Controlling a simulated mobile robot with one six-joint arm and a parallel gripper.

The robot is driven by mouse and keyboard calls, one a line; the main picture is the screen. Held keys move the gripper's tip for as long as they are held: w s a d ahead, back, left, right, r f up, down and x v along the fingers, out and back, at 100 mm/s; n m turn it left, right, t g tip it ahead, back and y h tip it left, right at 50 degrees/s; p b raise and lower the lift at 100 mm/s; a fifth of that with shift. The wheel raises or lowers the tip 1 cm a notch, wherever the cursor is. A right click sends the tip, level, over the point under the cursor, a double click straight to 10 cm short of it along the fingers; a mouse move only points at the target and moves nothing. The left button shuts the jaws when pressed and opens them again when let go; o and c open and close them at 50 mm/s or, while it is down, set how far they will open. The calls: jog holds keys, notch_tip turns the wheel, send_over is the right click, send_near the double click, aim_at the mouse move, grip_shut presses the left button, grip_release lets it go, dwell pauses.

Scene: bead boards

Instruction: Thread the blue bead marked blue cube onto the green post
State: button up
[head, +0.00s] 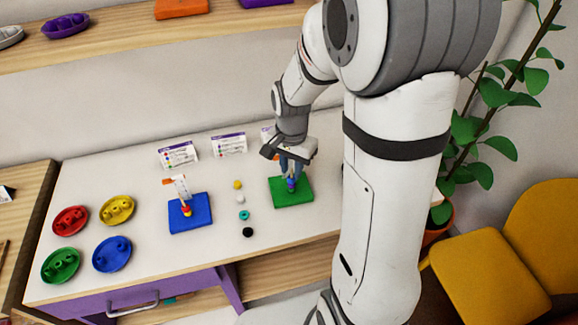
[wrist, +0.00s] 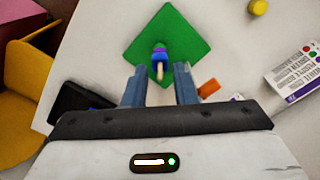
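The green board (head: 306,194) lies on the white table and also shows in the wrist view (wrist: 188,32). Its post (wrist: 160,70) points up towards the wrist camera, with its pale tip showing. A blue bead (wrist: 159,56) sits around the post above a purple bead (wrist: 158,45). The blue bead's marking is not readable. My gripper (wrist: 160,68) is above the board with its fingers apart, one on each side of the post. Neither finger appears to touch the blue bead. In the head view my gripper (head: 292,172) partly hides the post.
Left of the green board stand loose yellow (head: 238,184), white (head: 241,199), teal (head: 244,215) and black (head: 248,232) beads. A blue board (head: 199,222) holds another post with beads. Several coloured dishes (head: 61,265) lie farther left. Cards (head: 229,143) stand behind.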

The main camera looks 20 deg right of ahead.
jog(key=o, duration=0.3)
jog(key=shift+o, duration=0.2)
notch_tip(320, 180, up, 8)
jog(key=shift+f, duration=0.1)
dwell(0.7)
jog(key=s+r+n+t, duration=0.1)
jog(key=s+r+n, duration=0.1)
jog(key=s+n, duration=0.2)
jog(key=s+r+n+t, duration=0.2)
jog(key=s+n, duration=0.3)
jog(key=s, duration=0.5)
jog(key=shift+a+r, duration=0.15)
jog(key=shift+r, duration=0.2)
jog(key=shift+c, duration=0.6)
